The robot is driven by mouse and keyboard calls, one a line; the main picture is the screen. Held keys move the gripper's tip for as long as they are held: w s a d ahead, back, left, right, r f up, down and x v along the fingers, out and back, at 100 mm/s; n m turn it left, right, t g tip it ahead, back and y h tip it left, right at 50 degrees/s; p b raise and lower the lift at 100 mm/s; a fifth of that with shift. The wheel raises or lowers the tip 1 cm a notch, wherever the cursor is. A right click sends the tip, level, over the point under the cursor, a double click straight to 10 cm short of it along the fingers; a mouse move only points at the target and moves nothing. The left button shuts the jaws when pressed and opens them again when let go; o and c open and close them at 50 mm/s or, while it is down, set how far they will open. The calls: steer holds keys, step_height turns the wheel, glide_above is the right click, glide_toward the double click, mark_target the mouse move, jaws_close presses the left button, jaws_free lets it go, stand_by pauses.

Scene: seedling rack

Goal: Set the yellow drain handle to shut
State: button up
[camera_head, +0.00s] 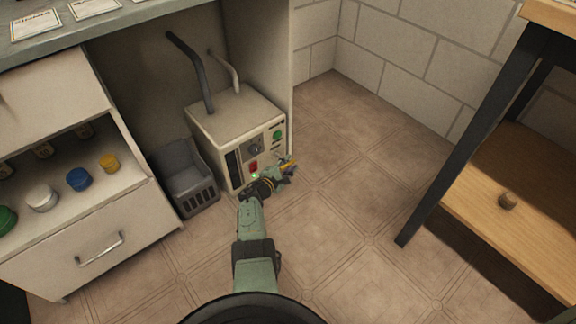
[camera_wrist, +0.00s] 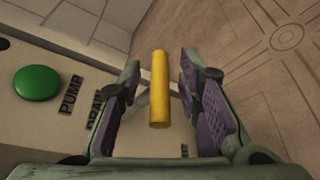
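The yellow drain handle (camera_wrist: 159,88) is a short bar that stands between the two open fingers of my gripper (camera_wrist: 160,100) in the wrist view. Gaps show on both sides of it, so neither pad appears to touch it. In the head view my gripper (camera_head: 284,168) is at the lower right of the pump unit's front, over a small bit of yellow handle (camera_head: 289,165). The pump unit (camera_head: 215,125) is a cream box with a control panel. The word DRAIN shows partly behind a finger in the wrist view. The handle's base and its setting marks are hidden.
A green button (camera_wrist: 37,83) labelled PUMP is left of my gripper. A grey basket (camera_head: 186,180) stands left of the unit. A cabinet side panel is behind it. A wooden-shelved rack (camera_head: 520,200) stands at right. The tiled floor between is clear.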

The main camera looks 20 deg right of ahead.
jaws_close()
stand_by(0.7)
